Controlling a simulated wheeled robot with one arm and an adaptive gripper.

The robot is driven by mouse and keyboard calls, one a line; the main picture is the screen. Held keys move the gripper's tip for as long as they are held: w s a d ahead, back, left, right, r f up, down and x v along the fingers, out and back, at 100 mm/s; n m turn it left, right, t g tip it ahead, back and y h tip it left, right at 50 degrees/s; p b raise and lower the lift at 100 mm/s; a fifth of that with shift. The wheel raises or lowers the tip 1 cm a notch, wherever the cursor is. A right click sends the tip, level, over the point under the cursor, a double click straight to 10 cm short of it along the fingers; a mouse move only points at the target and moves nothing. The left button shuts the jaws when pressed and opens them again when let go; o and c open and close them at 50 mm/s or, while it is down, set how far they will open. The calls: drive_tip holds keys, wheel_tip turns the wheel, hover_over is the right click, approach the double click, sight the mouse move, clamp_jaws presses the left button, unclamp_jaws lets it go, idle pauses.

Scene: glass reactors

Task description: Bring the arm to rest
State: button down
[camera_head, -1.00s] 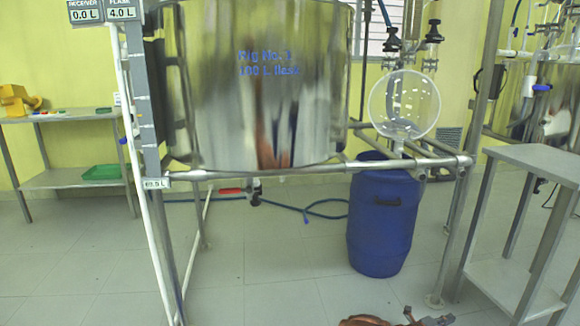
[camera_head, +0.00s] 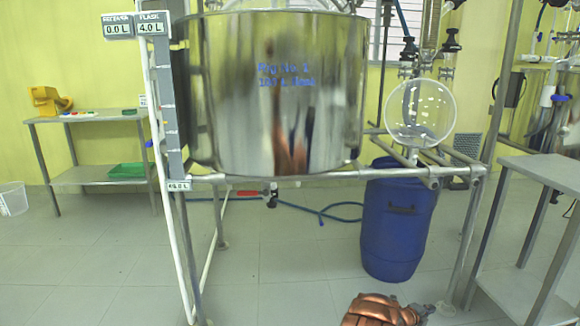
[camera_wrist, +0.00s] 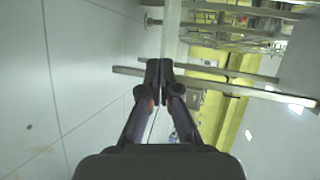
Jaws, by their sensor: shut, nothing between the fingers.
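My arm (camera_head: 384,311) shows only as a copper-coloured part at the bottom edge of the head view, in front of the rig. My gripper (camera_wrist: 159,66) is in the middle of the wrist view, its two dark fingers together and nothing between them. It is apart from the rig and the furniture. The wrist view is turned, with the tiled floor at the left and the yellow wall at the right.
A steel vessel (camera_head: 270,110) hangs in a pipe frame (camera_head: 300,178) ahead. A blue drum (camera_head: 398,220) stands under a round glass flask (camera_head: 421,110). A grey table (camera_head: 540,170) is at the right, a side table (camera_head: 85,117) at the left. Floor (camera_head: 270,290) in front is clear.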

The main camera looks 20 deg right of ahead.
drive_tip(key=w+a+r+n+t+y+p, duration=0.3)
drive_tip(key=w+a+r+n+y+p, duration=0.1)
drive_tip(key=w+a+r, duration=0.7)
drive_tip(key=w+a+r+n+t+y+p, duration=0.35)
drive_tip(key=w+a+r, duration=0.4)
drive_tip(key=a, duration=0.45)
drive_tip(key=s+a+r+n+y+p, duration=0.1)
drive_tip(key=a+r+n+y+p, duration=0.8)
drive_tip(key=a+r, duration=1.5)
drive_tip(key=s+a+r+n+g+y+p, duration=0.15)
drive_tip(key=s+a+r+n+p, duration=0.3)
drive_tip(key=s+a+r, duration=0.5)
drive_tip(key=s+a+r+n+g+p, duration=0.35)
drive_tip(key=s+a+r+n, duration=0.3)
drive_tip(key=s, duration=0.65)
drive_tip(key=s+d+r+n+g+h+p, duration=0.1)
drive_tip(key=s+d+r+n+g+p, duration=0.1)
drive_tip(key=s, duration=1.4)
drive_tip(key=s+d+r+n+g+h+p, duration=0.2)
drive_tip(key=s+r+p, duration=0.5)
drive_tip(key=s, duration=0.9)
wheel_tip(320, 180, up, 2)
drive_tip(key=shift+s+d+r+n+g, duration=0.15)
drive_tip(key=shift+s+r+n+g, duration=0.1)
drive_tip(key=shift+n+g, duration=0.75)
